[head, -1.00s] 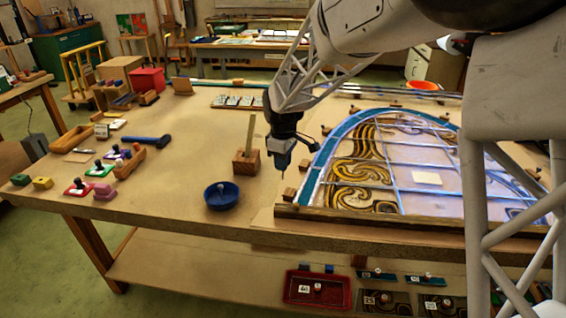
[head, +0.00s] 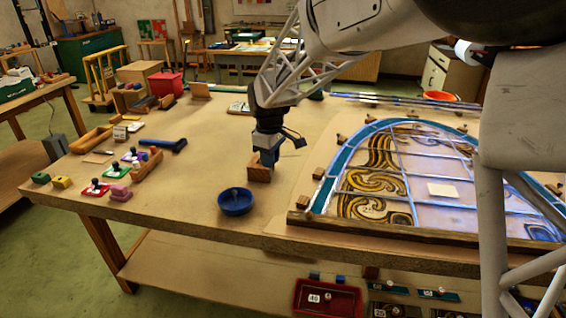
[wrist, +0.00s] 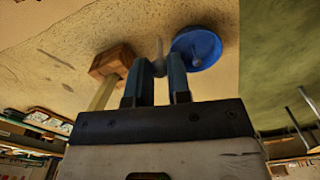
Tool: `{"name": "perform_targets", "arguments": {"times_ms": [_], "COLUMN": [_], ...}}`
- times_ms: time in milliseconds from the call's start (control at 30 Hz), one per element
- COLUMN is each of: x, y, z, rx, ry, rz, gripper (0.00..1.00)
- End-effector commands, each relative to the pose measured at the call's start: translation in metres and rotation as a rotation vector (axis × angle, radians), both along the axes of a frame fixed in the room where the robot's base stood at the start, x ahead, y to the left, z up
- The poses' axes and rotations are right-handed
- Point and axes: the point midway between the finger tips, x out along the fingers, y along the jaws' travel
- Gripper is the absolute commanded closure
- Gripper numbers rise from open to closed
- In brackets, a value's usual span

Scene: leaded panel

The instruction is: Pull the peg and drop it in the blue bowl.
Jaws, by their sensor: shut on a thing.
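The blue bowl (wrist: 210,50) is just right of the peg there, with a small pale thing inside. In the head view the peg is hidden or too small to make out.
The wooden block carries a pale stick (wrist: 103,92), left of my fingers in the wrist view. The leaded panel (head: 400,215) lies to the right, edged by wooden blocks and a front batten (head: 390,232). A blue-handled tool (head: 163,143) and small coloured blocks lie left. The bench between is clear.

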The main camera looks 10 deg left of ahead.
Motion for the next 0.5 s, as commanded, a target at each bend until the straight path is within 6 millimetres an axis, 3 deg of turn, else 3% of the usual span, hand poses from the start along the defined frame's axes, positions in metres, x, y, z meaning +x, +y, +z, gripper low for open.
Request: {"name": "perform_targets", "arguments": {"times_ms": [267,500], "x": [-0.011,-0.019], "y": [0.039,0.069], "z": [0.000,-0.011], "rx": [0.000,-0.001], "ry": [0.000,0.002], "rz": [0.001,0.002], "gripper": [1.00,1.00]}}
